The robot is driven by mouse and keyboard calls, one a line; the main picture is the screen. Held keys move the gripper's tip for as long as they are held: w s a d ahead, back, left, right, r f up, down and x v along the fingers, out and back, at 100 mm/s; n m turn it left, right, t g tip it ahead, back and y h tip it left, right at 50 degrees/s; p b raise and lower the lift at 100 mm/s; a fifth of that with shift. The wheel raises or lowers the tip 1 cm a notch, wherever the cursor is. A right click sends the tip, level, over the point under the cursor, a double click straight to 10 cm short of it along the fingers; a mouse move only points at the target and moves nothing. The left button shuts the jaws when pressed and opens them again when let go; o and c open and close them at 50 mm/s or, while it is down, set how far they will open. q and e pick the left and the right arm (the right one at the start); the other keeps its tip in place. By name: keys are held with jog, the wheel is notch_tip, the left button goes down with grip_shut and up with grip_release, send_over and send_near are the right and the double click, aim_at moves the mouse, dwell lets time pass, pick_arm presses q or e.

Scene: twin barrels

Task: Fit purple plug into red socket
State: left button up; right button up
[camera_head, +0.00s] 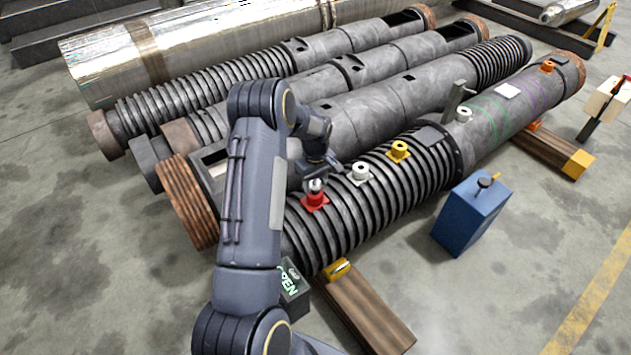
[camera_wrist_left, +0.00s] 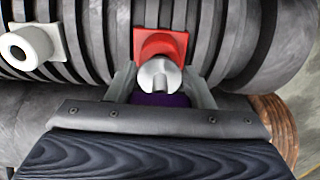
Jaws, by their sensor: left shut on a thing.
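The red socket (camera_head: 315,202) sits on the ribbed part of the front dark barrel. In the left wrist view the red socket (camera_wrist_left: 160,42) is just beyond the fingers. My left gripper (camera_head: 316,180) is over the socket in the head view. In the left wrist view the gripper (camera_wrist_left: 160,85) is shut on the purple plug (camera_wrist_left: 160,99). The plug's silver round end (camera_wrist_left: 159,76) shows in front of the socket's lower part and overlaps it in the picture. I cannot tell whether they touch. The socket's opening is hidden. My right gripper is not in view.
A white socket (camera_head: 361,173) and a yellow socket (camera_head: 399,151) stand beside the red one on the same barrel (camera_head: 425,165). More sockets sit farther right. A blue box (camera_head: 470,215) stands on the floor to the right. Wooden blocks (camera_head: 365,312) lie under the barrel.

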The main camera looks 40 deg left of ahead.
pick_arm(q)
jog(key=shift+f+b, duration=0.7)
jog(key=shift+f, duration=0.4)
jog(key=o, duration=1.1)
jog(key=shift+r, duration=0.15)
notch_tip(320, 180, up, 7)
jog(key=shift+r+p, duration=0.1)
jog(key=shift+p, duration=0.95)
jog(key=shift+r, duration=0.2)
